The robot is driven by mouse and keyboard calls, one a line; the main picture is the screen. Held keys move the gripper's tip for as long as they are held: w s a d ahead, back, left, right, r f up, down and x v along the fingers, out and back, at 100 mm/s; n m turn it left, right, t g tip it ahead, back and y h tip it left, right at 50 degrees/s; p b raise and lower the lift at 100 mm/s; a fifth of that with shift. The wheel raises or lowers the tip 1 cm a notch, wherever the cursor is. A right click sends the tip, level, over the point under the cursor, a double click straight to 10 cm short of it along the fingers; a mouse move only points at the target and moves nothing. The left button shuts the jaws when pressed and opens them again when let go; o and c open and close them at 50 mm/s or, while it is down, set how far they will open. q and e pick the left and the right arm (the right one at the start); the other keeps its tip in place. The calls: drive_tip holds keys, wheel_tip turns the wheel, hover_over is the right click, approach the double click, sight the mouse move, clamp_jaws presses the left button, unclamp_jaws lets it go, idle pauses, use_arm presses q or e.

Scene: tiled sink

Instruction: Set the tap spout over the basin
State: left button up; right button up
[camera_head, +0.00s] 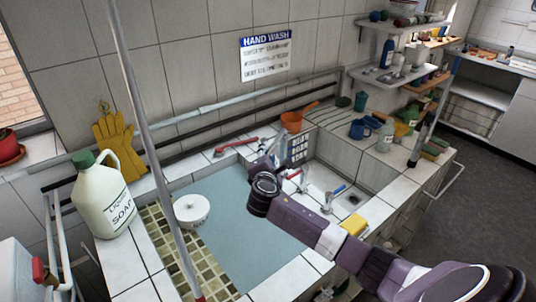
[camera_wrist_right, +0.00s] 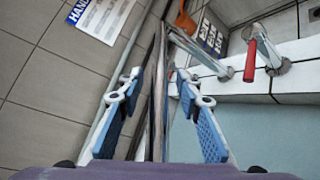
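In the wrist view a long chrome tube, which looks like the tap spout (camera_wrist_right: 158,90), runs between the two blue-padded fingers of my right gripper (camera_wrist_right: 155,100). Clear gaps show between the tube and both pads. In the head view my right gripper (camera_head: 274,150) reaches over the back of the basin (camera_head: 235,215), and it hides much of the spout there. Which way the spout's end points cannot be told. A red-handled tap (camera_wrist_right: 250,58) stands to the right in the wrist view. My left gripper is not in view.
A soap jug (camera_head: 103,195) stands at the left, beside yellow gloves (camera_head: 118,145). A white bowl (camera_head: 191,210) is at the basin's left. A grey pole (camera_head: 150,140) crosses the left side. An orange pot (camera_head: 292,121) stands behind my gripper. A yellow sponge (camera_head: 353,222) lies on the ledge.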

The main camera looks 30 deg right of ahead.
clamp_jaws()
drive_tip(key=shift+s+d, duration=0.1)
